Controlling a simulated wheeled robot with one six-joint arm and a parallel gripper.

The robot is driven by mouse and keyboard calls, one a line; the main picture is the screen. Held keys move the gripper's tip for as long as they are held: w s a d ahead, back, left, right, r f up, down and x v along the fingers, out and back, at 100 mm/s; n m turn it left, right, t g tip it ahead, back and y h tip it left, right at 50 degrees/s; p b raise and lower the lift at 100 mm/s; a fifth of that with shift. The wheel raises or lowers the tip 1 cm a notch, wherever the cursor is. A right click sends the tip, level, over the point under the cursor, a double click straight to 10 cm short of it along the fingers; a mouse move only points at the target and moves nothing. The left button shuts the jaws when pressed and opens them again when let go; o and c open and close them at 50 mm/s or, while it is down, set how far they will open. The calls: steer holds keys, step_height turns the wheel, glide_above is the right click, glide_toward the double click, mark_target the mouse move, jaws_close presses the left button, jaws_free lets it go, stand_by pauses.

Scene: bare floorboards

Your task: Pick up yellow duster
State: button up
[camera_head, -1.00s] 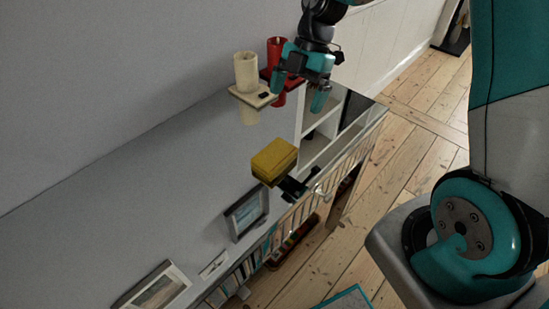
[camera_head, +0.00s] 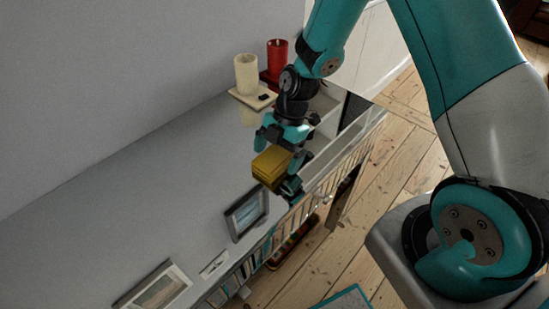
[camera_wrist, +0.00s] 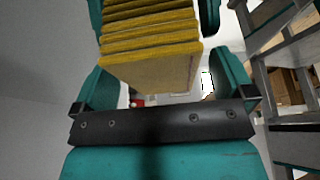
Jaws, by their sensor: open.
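The yellow duster (camera_head: 271,165) is a block-like yellow piece near the front edge of the grey shelf top. My gripper (camera_head: 277,160) is right at it, with a teal finger on either side as far as the head view shows. In the wrist view the layered yellow duster (camera_wrist: 150,45) fills the upper middle, between the teal fingers of my gripper (camera_wrist: 155,50). The fingers are open, and a gap shows on the right side. Part of the duster is hidden behind the fingers in the head view.
A cream candle (camera_head: 246,73) and a red candle (camera_head: 277,58) stand on holders behind my gripper. A picture frame (camera_head: 246,214) stands close in front of the duster. Another frame (camera_head: 155,289) is further along the shelf top (camera_head: 130,190). Floorboards (camera_head: 385,220) lie to the right.

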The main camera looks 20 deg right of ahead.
mark_target(277, 154)
steer(key=c, duration=1)
step_height(277, 154, up, 20)
stand_by(0.3)
